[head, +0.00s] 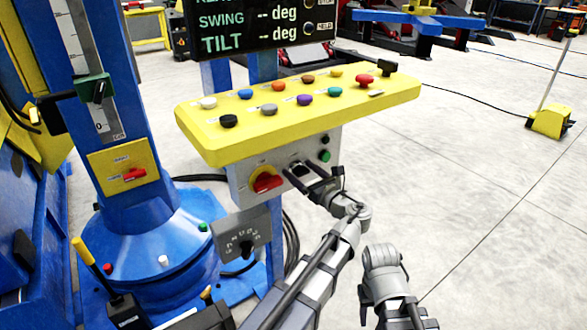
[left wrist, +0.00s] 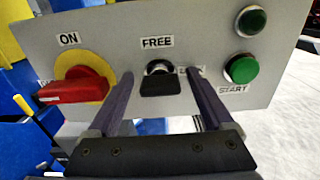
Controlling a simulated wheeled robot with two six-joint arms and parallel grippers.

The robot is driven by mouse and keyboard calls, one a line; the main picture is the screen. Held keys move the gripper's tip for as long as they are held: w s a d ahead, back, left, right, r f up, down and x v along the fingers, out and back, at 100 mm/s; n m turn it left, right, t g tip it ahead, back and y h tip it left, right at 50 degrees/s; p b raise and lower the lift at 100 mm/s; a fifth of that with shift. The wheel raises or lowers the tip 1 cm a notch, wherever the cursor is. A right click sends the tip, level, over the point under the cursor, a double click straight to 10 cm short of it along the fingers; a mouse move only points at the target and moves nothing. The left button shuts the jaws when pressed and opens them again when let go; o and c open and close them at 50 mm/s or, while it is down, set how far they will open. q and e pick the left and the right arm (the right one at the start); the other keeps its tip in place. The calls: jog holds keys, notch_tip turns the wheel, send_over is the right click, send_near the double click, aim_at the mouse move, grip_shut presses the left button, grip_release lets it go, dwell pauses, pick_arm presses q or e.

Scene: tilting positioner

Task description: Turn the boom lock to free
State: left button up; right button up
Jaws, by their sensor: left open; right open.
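The boom lock looks to be the small black knob with a silver collar (left wrist: 160,84), under a FREE label on the grey panel. A second label right of the knob is partly hidden by a finger. I cannot tell which label the knob points to. My left gripper (left wrist: 161,76) is open, one finger on each side of the knob, with gaps visible between fingers and knob. In the head view the left gripper (head: 301,176) is at the grey box's front and mostly hides the knob. Part of my right arm shows lower right; its fingers are not visible.
A red rotary switch on a yellow disc (left wrist: 78,88) sits close left of the knob. Green buttons (left wrist: 243,69) sit to its right. The yellow button console (head: 300,108) overhangs the box. A grey lever plate (head: 241,233) is below left.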

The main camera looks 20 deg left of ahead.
pick_arm(q)
grip_shut()
dwell(0.7)
jog(key=shift+n, duration=0.3)
jog(key=n, duration=0.3)
jog(key=shift+n, duration=0.3)
jog(key=n, duration=0.4)
jog(key=shift+n, duration=0.3)
jog(key=n, duration=0.4)
jog(key=shift+s+n, duration=0.1)
jog(key=shift+n, duration=0.2)
jog(key=shift+f+n, duration=0.1)
jog(key=shift+n, duration=2.1)
